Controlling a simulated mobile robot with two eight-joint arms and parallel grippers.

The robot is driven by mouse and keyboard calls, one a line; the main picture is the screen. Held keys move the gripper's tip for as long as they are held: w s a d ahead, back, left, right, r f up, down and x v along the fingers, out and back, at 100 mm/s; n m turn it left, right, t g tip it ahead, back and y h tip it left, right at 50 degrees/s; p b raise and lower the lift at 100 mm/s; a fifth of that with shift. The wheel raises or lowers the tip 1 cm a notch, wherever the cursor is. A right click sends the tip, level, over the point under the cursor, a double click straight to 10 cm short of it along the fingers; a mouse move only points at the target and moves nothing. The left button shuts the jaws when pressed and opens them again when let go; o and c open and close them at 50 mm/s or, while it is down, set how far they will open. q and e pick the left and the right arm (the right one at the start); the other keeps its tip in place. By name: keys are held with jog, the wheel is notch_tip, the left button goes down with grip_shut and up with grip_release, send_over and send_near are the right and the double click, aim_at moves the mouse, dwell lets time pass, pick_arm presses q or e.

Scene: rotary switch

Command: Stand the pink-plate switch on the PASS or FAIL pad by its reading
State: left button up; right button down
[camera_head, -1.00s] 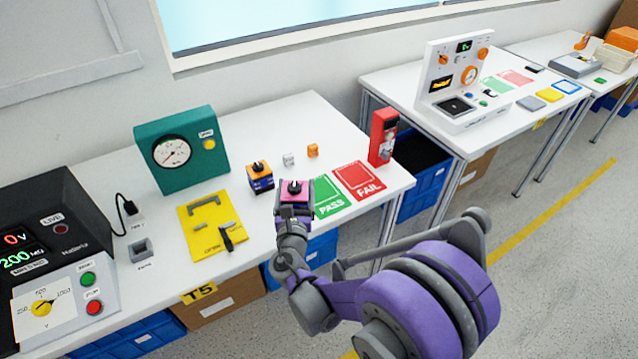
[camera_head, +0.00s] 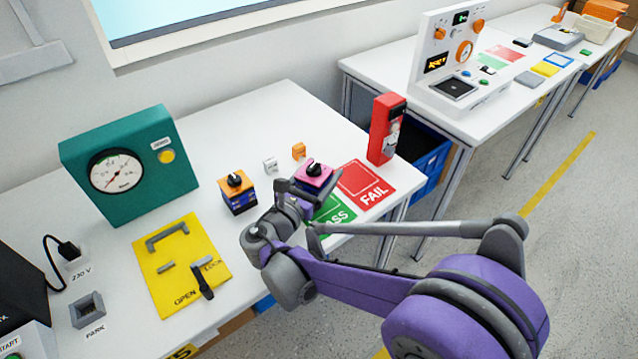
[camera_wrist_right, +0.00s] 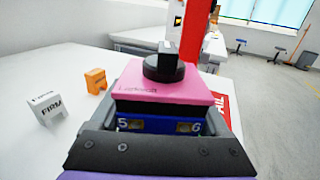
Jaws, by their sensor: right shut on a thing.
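The pink-plate switch (camera_head: 314,174) has a black knob on a pink top over a dark blue body. My right gripper (camera_head: 303,192) is shut on it and holds it upright, its jaws on the body below the plate. In the right wrist view the switch (camera_wrist_right: 150,92) fills the middle, with "5" and "6" on its blue side. In the head view the held switch overlaps the far left part of the green PASS pad (camera_head: 336,213); its height above the table is unclear. The red FAIL pad (camera_head: 364,189) lies bare to the right. My left gripper is not in view.
An orange-plate switch (camera_head: 237,191) stands left of the held one. Small white (camera_head: 270,165) and orange (camera_head: 298,151) blocks stand behind. A red device (camera_head: 385,130) stands upright beyond FAIL. A green gauge box (camera_head: 130,165) and yellow mat (camera_head: 180,265) lie left.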

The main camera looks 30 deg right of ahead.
jog(key=shift+f+b, duration=0.35)
jog(key=shift+f, duration=1.15)
jog(key=shift+f, duration=0.2)
grip_release()
jog(key=shift+r, duration=0.3)
jog(key=p+v, duration=0.1)
jog(key=v, duration=1.1)
jog(key=shift+f, duration=0.1)
